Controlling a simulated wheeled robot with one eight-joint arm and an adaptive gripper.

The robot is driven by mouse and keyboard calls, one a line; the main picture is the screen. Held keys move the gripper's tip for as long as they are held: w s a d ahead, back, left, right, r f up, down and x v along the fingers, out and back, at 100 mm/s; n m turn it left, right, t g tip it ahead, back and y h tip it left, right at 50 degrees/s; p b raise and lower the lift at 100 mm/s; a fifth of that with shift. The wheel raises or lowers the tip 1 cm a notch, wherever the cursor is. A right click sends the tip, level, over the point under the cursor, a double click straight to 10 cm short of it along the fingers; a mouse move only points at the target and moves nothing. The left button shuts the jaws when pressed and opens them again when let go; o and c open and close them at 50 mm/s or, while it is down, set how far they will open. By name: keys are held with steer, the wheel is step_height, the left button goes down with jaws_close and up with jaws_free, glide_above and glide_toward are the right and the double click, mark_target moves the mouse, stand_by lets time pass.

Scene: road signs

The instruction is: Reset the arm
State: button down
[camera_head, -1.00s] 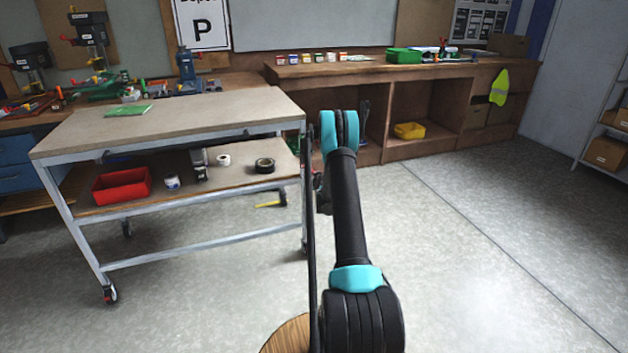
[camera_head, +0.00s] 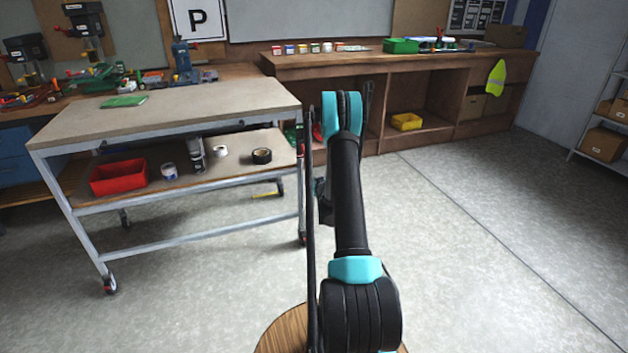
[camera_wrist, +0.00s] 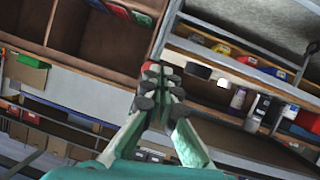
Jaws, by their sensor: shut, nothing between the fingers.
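My arm (camera_head: 349,200) stands folded in front of the body camera, its teal and black elbow upright in the middle of that view. My gripper (camera_wrist: 160,86) shows in the wrist view, with teal fingers and dark fingertips together. It is shut with nothing between the fingers and hangs clear of any object. In the head view the gripper is mostly hidden behind the arm.
A wheeled workbench (camera_head: 180,108) stands close on the left, with a red bin (camera_head: 118,177) and tape rolls on its lower shelf. A long wooden counter (camera_head: 400,62) runs along the back. The grey floor (camera_head: 500,250) at right is clear.

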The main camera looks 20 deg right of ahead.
stand_by(0.4)
steer(key=s+a+r+g+y, duration=0.1)
steer(key=s+a+r+g, duration=0.1)
steer(key=s+a+r, duration=0.7)
steer(key=s+a+r+g+y, duration=0.1)
steer(key=s+a+r+g, duration=0.2)
steer(key=s+a+r, duration=0.5)
steer(key=s+f+g, duration=0.1)
steer(key=s+g, duration=0.1)
steer(key=s, duration=1.4)
steer(key=s+a+f+g, duration=0.1)
steer(key=s+g, duration=0.1)
steer(key=s, duration=1.5)
steer(key=shift+s+a+f+m+h, duration=0.15)
steer(key=shift+f+m+h, duration=0.15)
steer(key=shift+m+h, duration=0.1)
